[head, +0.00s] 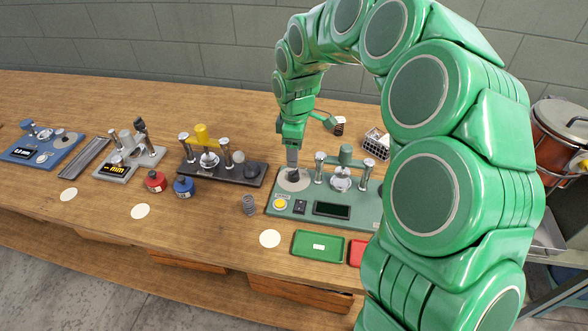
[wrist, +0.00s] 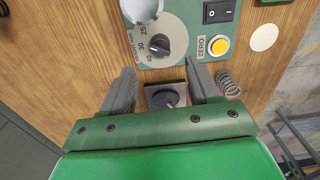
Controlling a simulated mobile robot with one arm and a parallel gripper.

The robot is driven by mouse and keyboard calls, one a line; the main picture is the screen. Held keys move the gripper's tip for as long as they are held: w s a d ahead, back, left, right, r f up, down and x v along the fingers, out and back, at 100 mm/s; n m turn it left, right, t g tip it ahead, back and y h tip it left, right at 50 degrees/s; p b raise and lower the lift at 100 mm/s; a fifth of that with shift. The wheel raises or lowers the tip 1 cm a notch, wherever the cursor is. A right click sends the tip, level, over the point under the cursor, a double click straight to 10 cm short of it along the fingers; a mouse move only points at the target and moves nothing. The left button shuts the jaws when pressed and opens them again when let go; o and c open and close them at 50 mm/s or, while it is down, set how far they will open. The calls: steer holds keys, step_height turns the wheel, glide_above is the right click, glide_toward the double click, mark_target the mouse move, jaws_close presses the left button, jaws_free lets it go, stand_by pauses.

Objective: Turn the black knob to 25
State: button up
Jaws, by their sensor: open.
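In the wrist view the black knob (wrist: 158,46) sits on a round grey dial (wrist: 178,30) with printed numbers, 25 and 30 among them. Its exact setting cannot be told. The dial also shows at the left end of the green machine (head: 371,212) in the head view. My gripper (wrist: 162,82) is open and empty. Its two grey fingers stand apart, with the knob ahead of them in the wrist view, not between them. In the head view my gripper (head: 293,170) is over the dial and largely hides the knob.
The green machine carries a yellow ZERO button (head: 280,203), a black switch (head: 299,207) and a dark display (head: 331,210). A spring (head: 249,204) stands to its left. A green tray (head: 318,257) lies in front. A dark machine with a yellow top (head: 222,173) stands further left.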

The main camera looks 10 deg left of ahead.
mark_target(294, 171)
steer(key=n, duration=0.2)
steer(key=shift+a+f+n, duration=0.1)
steer(key=shift+n, duration=0.3)
steer(key=shift+f, duration=3.9)
steer(key=c, duration=1)
steer(key=shift+r+m, duration=0.1)
steer(key=shift+m, duration=1.3)
steer(key=shift+c, duration=0.2)
steer(key=o, duration=1)
steer(key=shift+o, duration=0.2)
steer(key=shift+r, duration=0.1)
